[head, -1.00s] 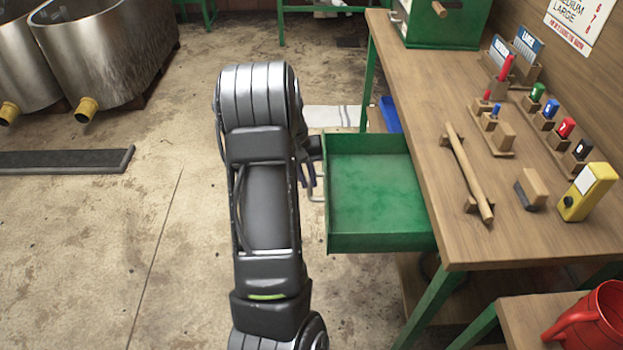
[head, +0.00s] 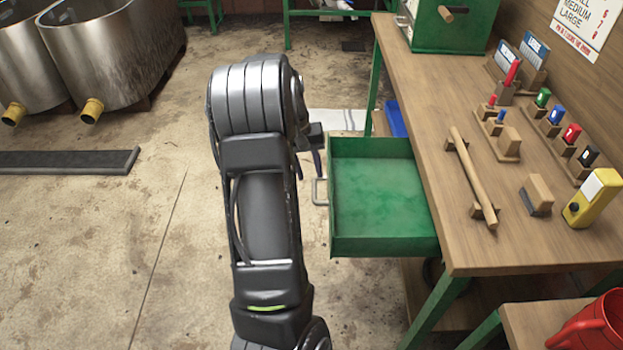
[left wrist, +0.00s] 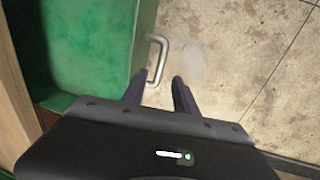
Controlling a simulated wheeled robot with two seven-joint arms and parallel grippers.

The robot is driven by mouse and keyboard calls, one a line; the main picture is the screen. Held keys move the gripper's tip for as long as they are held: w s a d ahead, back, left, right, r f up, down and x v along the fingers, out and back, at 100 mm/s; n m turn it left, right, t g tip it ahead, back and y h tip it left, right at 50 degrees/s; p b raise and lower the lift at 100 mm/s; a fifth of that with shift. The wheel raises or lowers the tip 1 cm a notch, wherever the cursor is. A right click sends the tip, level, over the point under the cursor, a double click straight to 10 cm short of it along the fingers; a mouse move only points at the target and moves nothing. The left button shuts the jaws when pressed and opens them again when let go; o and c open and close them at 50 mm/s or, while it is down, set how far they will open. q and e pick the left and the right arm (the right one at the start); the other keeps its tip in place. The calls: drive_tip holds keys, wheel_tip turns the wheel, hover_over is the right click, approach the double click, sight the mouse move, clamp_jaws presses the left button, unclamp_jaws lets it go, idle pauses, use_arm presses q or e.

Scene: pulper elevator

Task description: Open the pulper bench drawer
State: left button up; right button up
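The green drawer (head: 380,195) of the wooden bench (head: 440,110) is pulled well out, and its inside looks empty. Its metal handle (head: 320,191) is on the front face at the left. My left gripper (head: 316,158) is beside the drawer front near the handle, partly hidden by my arm. In the left wrist view, the two dark fingers of my left gripper (left wrist: 160,78) are apart. The handle (left wrist: 158,60) shows just ahead of and partly between the fingertips, not clamped. The drawer (left wrist: 85,50) is on the left there. My right gripper is out of view.
On the bench top are a wooden bar (head: 472,180), a brush (head: 537,194), a yellow device (head: 592,198) and coloured markers in holders. A red jug (head: 598,325) is at the lower right. Metal tanks (head: 115,50) stand far left.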

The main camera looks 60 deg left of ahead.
use_arm(q)
drive_tip(key=shift+s+a+r, duration=0.1)
drive_tip(key=shift+s+r, duration=0.05)
drive_tip(key=shift+r, duration=0.6)
drive_tip(key=shift+s+a+r, duration=0.1)
drive_tip(key=shift+r, duration=0.6)
